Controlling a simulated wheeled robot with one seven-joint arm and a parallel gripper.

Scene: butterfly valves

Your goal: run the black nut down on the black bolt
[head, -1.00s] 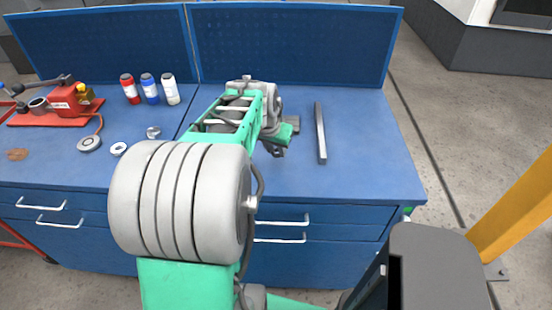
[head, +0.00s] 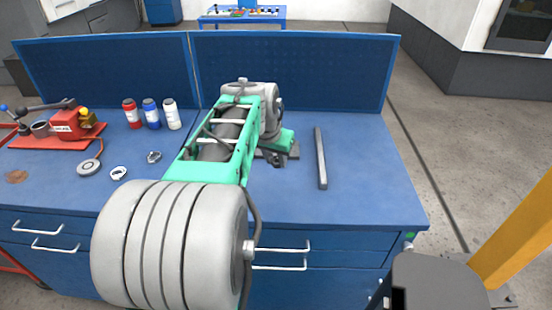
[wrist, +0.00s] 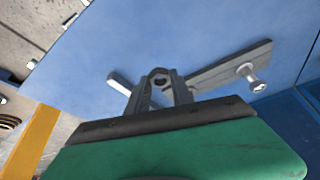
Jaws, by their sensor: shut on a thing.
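In the wrist view, my gripper (wrist: 160,88) is shut on a dark hexagonal nut (wrist: 159,76), the black nut. The nut's hole shows between the fingertips. A flat grey plate (wrist: 218,71) runs from beside the right finger toward the upper right. A bright round-headed bolt (wrist: 255,82) stands near its right part. I cannot make out the black bolt, nor tell whether the nut is on it. In the head view, my gripper (head: 279,160) is small and partly behind my arm, beside the plate (head: 294,152).
A grey bar (head: 320,158) lies on the blue bench (head: 370,190) to the right. Three bottles (head: 151,114), a red fixture (head: 72,124), a white ring (head: 118,173) and a small metal part (head: 154,157) are left. A blue panel (head: 300,70) stands behind.

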